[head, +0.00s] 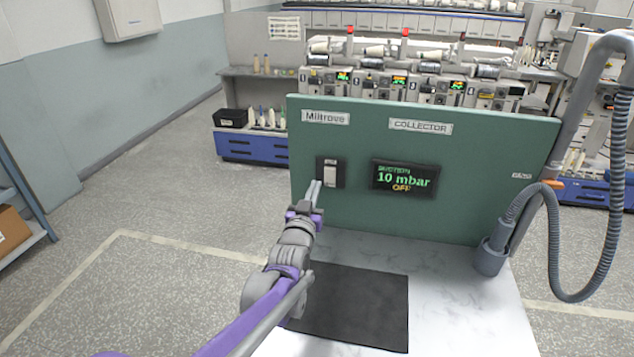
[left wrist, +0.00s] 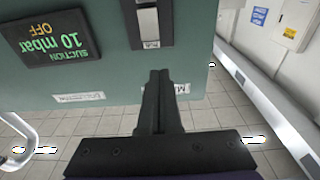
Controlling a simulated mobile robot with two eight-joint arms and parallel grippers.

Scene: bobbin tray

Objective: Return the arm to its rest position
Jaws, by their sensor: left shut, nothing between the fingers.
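My left gripper (head: 316,192) is shut and empty, raised in front of the green panel (head: 470,195). Its fingertips are close to the lower left of the rocker switch (head: 330,173); I cannot tell whether they touch it. In the left wrist view the closed fingers (left wrist: 159,75) point towards the switch (left wrist: 148,22). The display (head: 404,178) reads 10 mbar and OFF; it also shows in the left wrist view (left wrist: 52,38). My right gripper is not in view.
The panel stands on a white table (head: 460,310) with a black mat (head: 355,305). A grey hose (head: 552,240) with a nozzle (head: 490,258) is at the right. A winding machine (head: 400,75) stands behind. A shelf with a cardboard box (head: 12,230) is at far left. The floor at left is clear.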

